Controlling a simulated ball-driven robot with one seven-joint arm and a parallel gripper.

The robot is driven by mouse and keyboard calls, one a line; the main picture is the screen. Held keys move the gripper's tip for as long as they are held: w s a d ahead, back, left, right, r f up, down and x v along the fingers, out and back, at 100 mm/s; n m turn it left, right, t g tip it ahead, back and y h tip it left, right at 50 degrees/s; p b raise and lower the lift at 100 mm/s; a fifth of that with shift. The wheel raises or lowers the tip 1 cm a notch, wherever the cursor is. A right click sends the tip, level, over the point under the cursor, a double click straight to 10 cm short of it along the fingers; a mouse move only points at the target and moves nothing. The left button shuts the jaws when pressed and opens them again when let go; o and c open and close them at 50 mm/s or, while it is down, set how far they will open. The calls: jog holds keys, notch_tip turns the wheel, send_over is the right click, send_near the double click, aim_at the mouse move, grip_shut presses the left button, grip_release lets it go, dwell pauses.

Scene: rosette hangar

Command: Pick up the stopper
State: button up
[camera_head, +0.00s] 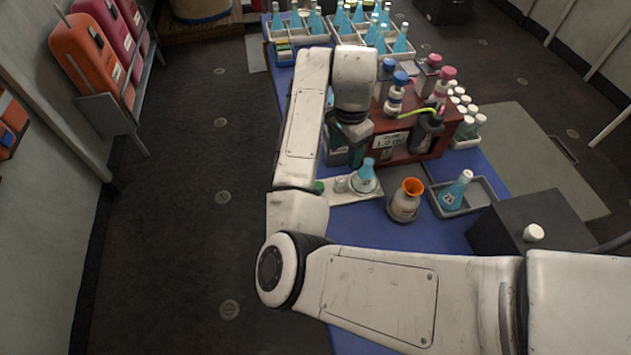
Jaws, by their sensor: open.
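My gripper (350,132) points down at the left end of the dark red rack (428,143); its fingertips are mostly hidden, and nothing shows held in it. A small pale piece (340,184), possibly the stopper, stands on a white tray (352,196) below my gripper in the picture. It is beside a blue conical flask (365,178). A white rounded cap (533,232) sits on a dark box (535,215) at the right and also looks like a stopper. I cannot tell which one is the stopper.
A flask with an orange rim (406,202) and a grey tray (480,192) with a tilted blue flask (456,190) stand on the blue mat (440,234). Bottles crowd the rack. White crates of blue bottles (367,40) stand behind. The floor at left is clear.

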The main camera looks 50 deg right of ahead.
aim_at(340, 179)
jog(key=f, duration=1)
jog(key=shift+a+f, duration=0.3)
jog(key=shift+f, duration=0.1)
jog(key=c, duration=1.1)
jog(key=shift+r, duration=0.1)
